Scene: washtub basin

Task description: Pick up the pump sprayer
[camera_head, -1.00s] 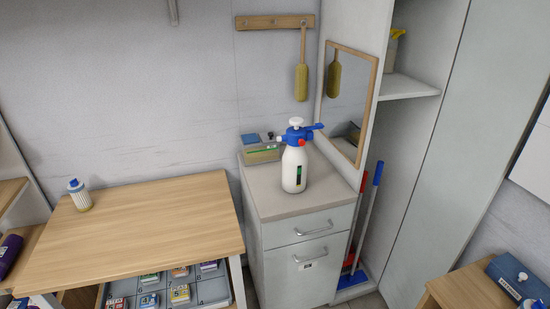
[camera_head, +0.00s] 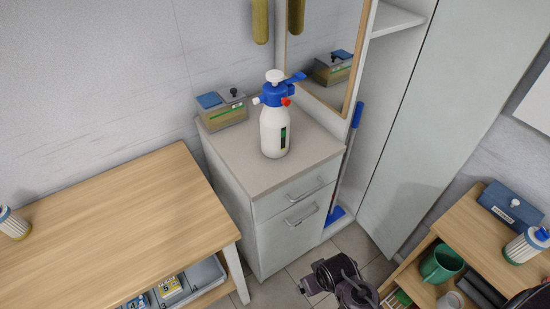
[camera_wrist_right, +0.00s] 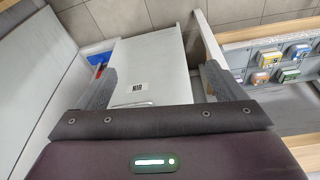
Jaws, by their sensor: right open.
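The pump sprayer (camera_head: 274,130) stands upright on the grey top of the small cabinet (camera_head: 305,160) in the head view. It has a white bottle, a blue head with a nozzle pointing right, a red knob and a white pump knob. My right gripper (camera_head: 309,284) is low in front of the cabinet, below the sprayer and apart from it. In the right wrist view its two fingers (camera_wrist_right: 157,80) are spread with nothing between them, facing the cabinet front. The sprayer does not show in that view. My left gripper is not in view.
A small box (camera_head: 222,110) with a blue item stands behind the sprayer to the left. A mirror (camera_head: 325,60) is behind it. A wooden table (camera_head: 120,220) is at left. A wooden shelf unit (camera_head: 460,215) with a green mug (camera_head: 441,264) is at right. Tiled floor is between.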

